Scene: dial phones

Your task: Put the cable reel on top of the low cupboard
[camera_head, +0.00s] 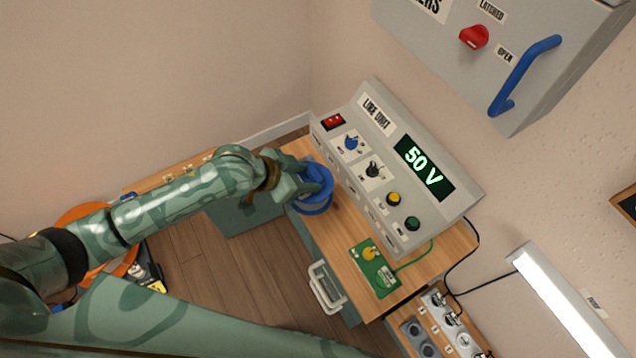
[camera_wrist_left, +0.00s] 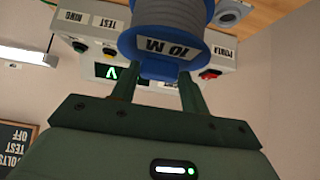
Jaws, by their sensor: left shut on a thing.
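The cable reel (camera_head: 316,202) is blue, and my left gripper (camera_head: 306,181) is shut on it. In the left wrist view the reel (camera_wrist_left: 158,62) shows a blue flange marked "10 M" and grey cable, with the fingers (camera_wrist_left: 158,92) at its flange. In the head view the reel appears over the left end of a wooden top (camera_head: 332,235), beside the line unit. A white handle (camera_head: 325,290) shows below that top, which seems to be the low cupboard. I cannot tell whether the reel touches the wood. My right gripper is not in view.
The grey line unit (camera_head: 390,170), reading 50 V, fills the back of the top. A green board (camera_head: 375,268) with a yellow knob lies in front of it. A wall box (camera_head: 500,60) with a blue handle hangs above. Bare wood lies between reel and board.

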